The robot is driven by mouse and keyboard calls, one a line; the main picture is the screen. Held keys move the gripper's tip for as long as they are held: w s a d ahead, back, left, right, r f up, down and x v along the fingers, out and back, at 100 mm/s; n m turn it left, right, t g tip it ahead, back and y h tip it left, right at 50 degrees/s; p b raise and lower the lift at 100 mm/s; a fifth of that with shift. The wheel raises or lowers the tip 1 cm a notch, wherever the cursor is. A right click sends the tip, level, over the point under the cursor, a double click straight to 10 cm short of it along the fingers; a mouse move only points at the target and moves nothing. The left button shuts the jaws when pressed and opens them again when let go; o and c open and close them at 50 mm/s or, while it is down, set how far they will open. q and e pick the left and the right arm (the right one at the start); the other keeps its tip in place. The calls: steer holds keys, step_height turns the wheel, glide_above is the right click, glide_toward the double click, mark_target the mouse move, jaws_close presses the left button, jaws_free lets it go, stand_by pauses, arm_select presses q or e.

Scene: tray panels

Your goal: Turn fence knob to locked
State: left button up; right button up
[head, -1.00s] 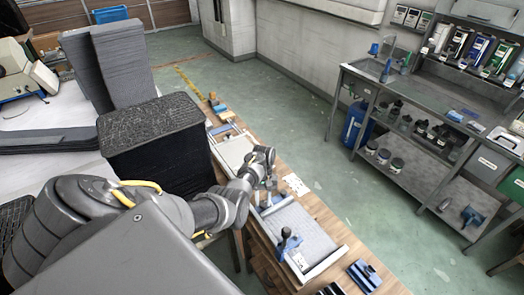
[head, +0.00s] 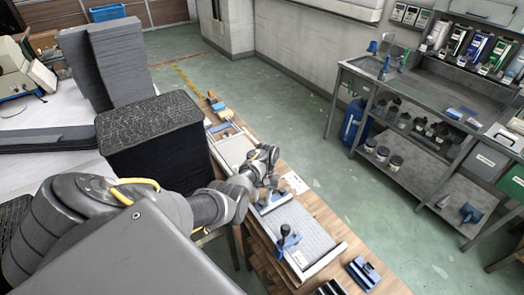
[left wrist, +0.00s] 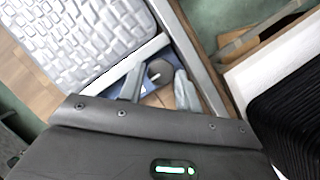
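A small round dark grey fence knob (left wrist: 160,72) with a pale line across it shows in the left wrist view, beside blue parts. My left gripper (left wrist: 158,84) has its two grey fingers apart, one on each side of the knob; I cannot tell whether they touch it. The gripper hides the knob there. My right gripper is not in view.
A blue upright handle (head: 287,238) stands on the tray's near left side. A blue block (head: 363,272) lies on the wooden bench nearer me. A second pale tray (head: 232,148) lies beyond the gripper. A black stack (head: 155,135) stands to the left of it.

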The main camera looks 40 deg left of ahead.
arm_select(q)
steer(key=shift+o, duration=0.2)
steer(key=shift+b+v, duration=0.6)
steer(key=shift+v, duration=0.6)
steer(key=w+a+b, duration=0.1)
steer(key=w+b, duration=0.1)
steer(key=w+a+b, duration=0.1)
steer(key=w+b, duration=0.1)
steer(key=w+a+b, duration=0.1)
steer(key=w+b, duration=0.1)
steer(key=b, duration=0.1)
steer(key=shift+f, duration=0.2)
steer(key=w+b, duration=0.1)
steer(key=b, duration=0.2)
steer(key=w+a+b, duration=0.1)
steer(key=w+b, duration=0.1)
steer(key=b, duration=0.2)
steer(key=w+a+b, duration=0.1)
steer(key=b, duration=0.3)
steer(key=shift+w+a+r, duration=0.1)
steer(key=shift+w+a, duration=0.1)
steer(key=shift+w, duration=0.1)
steer(key=shift+w+a+r+b, duration=0.15)
steer(key=shift+r+b, duration=0.15)
steer(key=shift+b, duration=0.55)
